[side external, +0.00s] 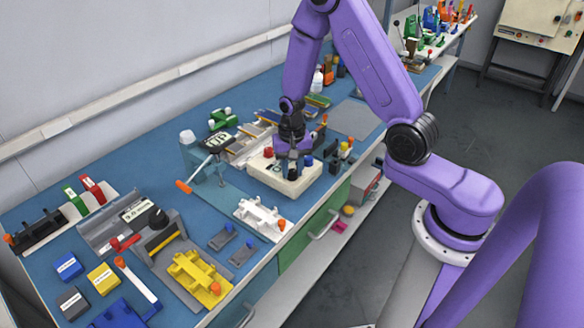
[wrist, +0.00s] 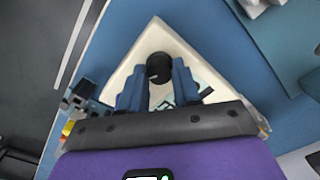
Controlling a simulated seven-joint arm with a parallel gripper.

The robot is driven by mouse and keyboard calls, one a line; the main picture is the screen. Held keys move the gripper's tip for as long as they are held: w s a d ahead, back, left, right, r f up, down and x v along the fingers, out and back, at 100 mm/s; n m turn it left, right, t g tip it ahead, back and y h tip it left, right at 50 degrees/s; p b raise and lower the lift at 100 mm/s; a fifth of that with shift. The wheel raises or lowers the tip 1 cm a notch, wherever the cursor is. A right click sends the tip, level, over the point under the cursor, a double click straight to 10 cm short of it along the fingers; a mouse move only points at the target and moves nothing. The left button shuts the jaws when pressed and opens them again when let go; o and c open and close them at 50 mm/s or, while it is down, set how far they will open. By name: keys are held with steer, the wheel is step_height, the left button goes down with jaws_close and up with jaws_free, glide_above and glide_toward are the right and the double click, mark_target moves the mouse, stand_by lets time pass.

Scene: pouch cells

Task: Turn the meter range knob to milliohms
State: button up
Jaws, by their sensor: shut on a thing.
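The meter is a cream box (side external: 262,177) on the blue bench, and its cream top (wrist: 127,75) fills the middle of the wrist view. A round black knob (wrist: 159,64) stands on it, with a small pale mark on its top. My gripper (wrist: 159,80) points down over the meter, its two blue-grey fingers on either side of the knob and shut on it. In the side external view my gripper (side external: 292,162) covers much of the meter's top. Most of the range markings are hidden by the gripper.
On the meter, a red post (side external: 268,152) and a blue post (side external: 308,161) stand close to my gripper. A white fixture (side external: 260,217) lies in front, and a teal press with an orange handle (side external: 184,187) stands left. Grey tray parts (side external: 243,145) lie behind.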

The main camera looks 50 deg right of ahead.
mark_target(291, 174)
steer(key=o, duration=1.1)
steer(key=shift+c, duration=0.2)
steer(key=shift+r, duration=0.15)
step_height(291, 174, up, 17)
steer(key=shift+r, duration=0.1)
steer(key=s+a+r+n, duration=0.2)
steer(key=s+a+n, duration=0.6)
steer(key=s+n, duration=1.25)
steer(key=s, duration=0.5)
steer(key=shift+s+a, duration=0.15)
steer(key=shift+a, duration=0.25)
